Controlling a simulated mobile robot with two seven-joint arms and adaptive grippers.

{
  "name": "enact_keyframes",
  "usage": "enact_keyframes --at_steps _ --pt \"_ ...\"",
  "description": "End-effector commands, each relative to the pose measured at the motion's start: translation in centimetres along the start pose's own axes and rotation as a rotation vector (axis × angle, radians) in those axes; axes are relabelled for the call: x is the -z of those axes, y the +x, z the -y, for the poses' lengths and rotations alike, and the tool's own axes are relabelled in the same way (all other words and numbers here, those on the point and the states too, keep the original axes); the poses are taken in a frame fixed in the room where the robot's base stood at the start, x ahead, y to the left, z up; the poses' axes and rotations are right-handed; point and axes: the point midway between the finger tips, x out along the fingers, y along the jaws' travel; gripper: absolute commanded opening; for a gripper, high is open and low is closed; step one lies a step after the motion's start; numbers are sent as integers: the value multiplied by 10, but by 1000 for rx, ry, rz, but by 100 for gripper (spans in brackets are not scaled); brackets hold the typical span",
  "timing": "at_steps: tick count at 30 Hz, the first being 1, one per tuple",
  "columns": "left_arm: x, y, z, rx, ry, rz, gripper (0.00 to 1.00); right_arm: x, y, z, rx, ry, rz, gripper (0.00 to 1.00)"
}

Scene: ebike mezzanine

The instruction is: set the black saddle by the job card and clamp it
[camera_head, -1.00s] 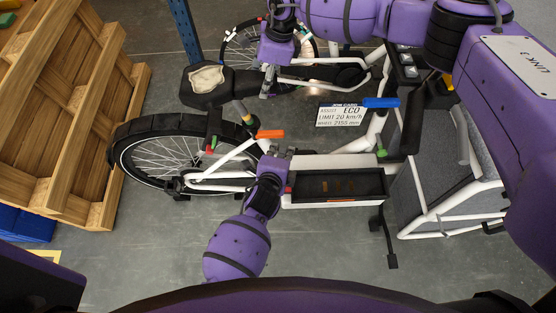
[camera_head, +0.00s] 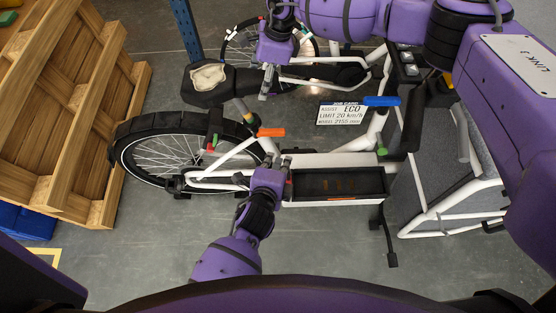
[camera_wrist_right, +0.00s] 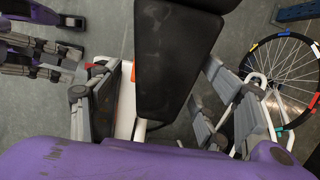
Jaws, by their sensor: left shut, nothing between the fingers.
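The black saddle (camera_head: 232,82) has a pale worn patch and sits above the seat post (camera_head: 242,112) in the head view, its nose towards the right. My right gripper (camera_head: 267,88) is at the nose. In the right wrist view its fingers (camera_wrist_right: 152,108) are open on both sides of the saddle nose (camera_wrist_right: 165,70), with gaps. The orange lever (camera_head: 271,132) stands out beside the post. My left gripper (camera_head: 279,163) is shut and empty below the lever, close to the white frame. The job card (camera_head: 340,114) reads ECO, LIMIT 20 km/h, with a wheel size.
The white bike's rear wheel (camera_head: 155,155) lies left of my left gripper, and a dark open-topped box (camera_head: 340,184) lies right. The blue grip (camera_head: 382,101) is beside the card. A second bike's wheel (camera_head: 240,45) stands behind. Wooden pallets (camera_head: 75,120) fill the left; floor below is clear.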

Motion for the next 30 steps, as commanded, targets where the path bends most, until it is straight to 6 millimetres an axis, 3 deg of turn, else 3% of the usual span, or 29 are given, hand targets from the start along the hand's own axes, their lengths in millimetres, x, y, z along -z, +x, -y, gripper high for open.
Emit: enact_keyframes --at_steps 16,30 --pt "0 0 3 3 1 0 0 3 -4 2 5 5 -4 70" --pt "-4 -3 37 48 11 7 0 -9 -49 3 10 5 -4 70"
